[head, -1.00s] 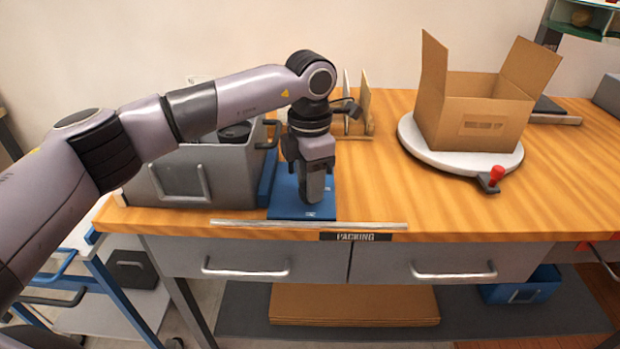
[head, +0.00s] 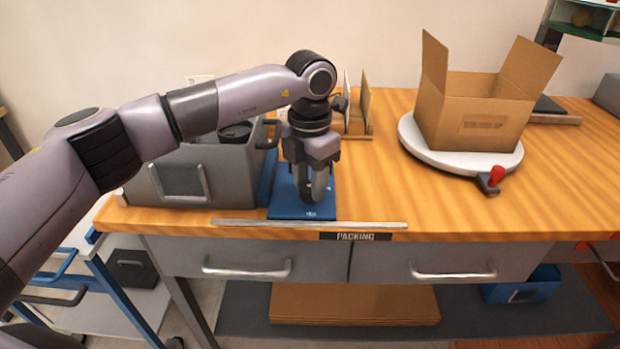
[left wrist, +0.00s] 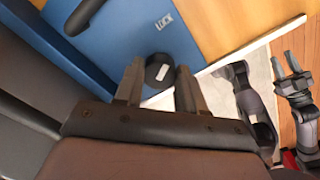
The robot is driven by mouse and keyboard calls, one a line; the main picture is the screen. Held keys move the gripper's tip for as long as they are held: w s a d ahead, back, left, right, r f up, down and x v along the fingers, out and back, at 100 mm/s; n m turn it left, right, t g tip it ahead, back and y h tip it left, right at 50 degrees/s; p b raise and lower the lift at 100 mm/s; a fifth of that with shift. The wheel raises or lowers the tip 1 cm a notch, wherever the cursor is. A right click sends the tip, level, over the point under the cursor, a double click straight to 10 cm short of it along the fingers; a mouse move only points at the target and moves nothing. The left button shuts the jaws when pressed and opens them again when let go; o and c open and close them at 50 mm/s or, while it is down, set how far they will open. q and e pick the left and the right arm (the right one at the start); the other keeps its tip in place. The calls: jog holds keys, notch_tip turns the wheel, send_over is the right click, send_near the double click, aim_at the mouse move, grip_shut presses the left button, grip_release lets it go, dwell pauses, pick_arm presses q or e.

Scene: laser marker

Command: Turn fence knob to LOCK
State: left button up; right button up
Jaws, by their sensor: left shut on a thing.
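The fence knob (left wrist: 159,70) is a round black knob with a white mark, on a blue plate (left wrist: 135,35). In the left wrist view it sits between the fingertips of my left gripper (left wrist: 160,74), which is shut on it. The white LOCK label (left wrist: 164,20) is on the plate just beyond the knob. I cannot tell exactly which way the mark points. In the head view my left gripper (head: 318,192) reaches down over the blue plate (head: 290,213) and hides the knob. My right gripper (left wrist: 285,64) shows at the right of the left wrist view, empty, fingers apart.
A metal strip (head: 270,224) runs along the front table edge. Upright boards (head: 362,105) stand behind. An open cardboard box (head: 480,125) sits on a round turntable (head: 420,148) at right. The table between is clear.

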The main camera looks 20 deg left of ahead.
pick_arm(q)
jog(key=o, duration=1.1)
jog(key=shift+c, duration=0.2)
jog(key=shift+r, duration=0.1)
jog(key=shift+r, duration=3.55)
